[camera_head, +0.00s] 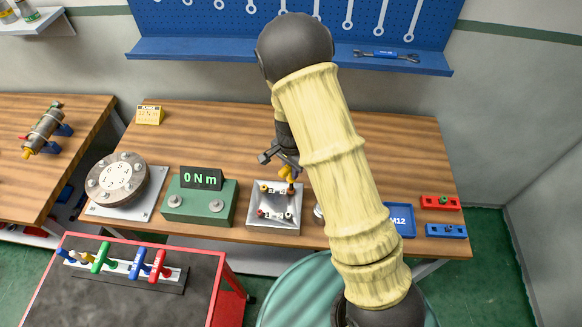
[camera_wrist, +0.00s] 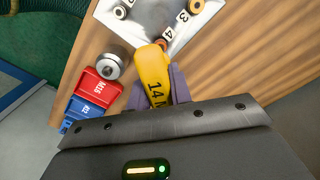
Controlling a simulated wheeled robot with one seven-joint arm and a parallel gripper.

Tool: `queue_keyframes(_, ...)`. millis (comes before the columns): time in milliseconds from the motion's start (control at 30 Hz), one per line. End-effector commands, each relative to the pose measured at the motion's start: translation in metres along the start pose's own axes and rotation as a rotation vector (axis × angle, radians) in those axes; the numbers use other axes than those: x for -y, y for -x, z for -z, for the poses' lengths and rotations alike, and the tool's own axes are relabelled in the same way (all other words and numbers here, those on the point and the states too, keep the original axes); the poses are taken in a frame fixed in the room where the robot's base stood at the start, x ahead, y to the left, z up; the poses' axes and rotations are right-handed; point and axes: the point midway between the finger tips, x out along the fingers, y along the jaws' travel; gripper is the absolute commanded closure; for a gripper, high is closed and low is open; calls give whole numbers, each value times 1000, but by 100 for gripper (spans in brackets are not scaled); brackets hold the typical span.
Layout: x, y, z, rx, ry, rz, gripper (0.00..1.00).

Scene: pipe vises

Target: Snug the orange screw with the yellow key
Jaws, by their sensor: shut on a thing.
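My gripper (camera_head: 284,163) is shut on the yellow key (camera_wrist: 152,68), which is marked "14" and partly hidden by the fingers. In the wrist view my gripper's fingers (camera_wrist: 158,90) hold the key from both sides. The key also shows in the head view (camera_head: 288,173), over the far right part of a silver plate (camera_head: 273,226) with several numbered screws. The orange screw (camera_wrist: 161,43) shows at the key's far end, next to the label "4". The key's end covers part of it. I cannot tell how fully the key seats on it.
A green torque meter (camera_head: 200,203) reading "0 N m" stands left of the plate, with a round flange (camera_head: 118,180) beyond it. Red (camera_head: 440,202) and blue (camera_head: 446,231) blocks stand at right, near a blue M12 tray (camera_head: 402,221). A key rack (camera_head: 120,266) sits in front.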

Motion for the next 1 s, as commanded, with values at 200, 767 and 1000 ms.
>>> queue_keyframes(200, -3, 0, -3, 4, -286, -12, 100)
queue_keyframes(767, -3, -2, -2, 2, -502, -12, 100)
queue_keyframes(1000, -2, 0, -2, 0, -779, -11, 100)
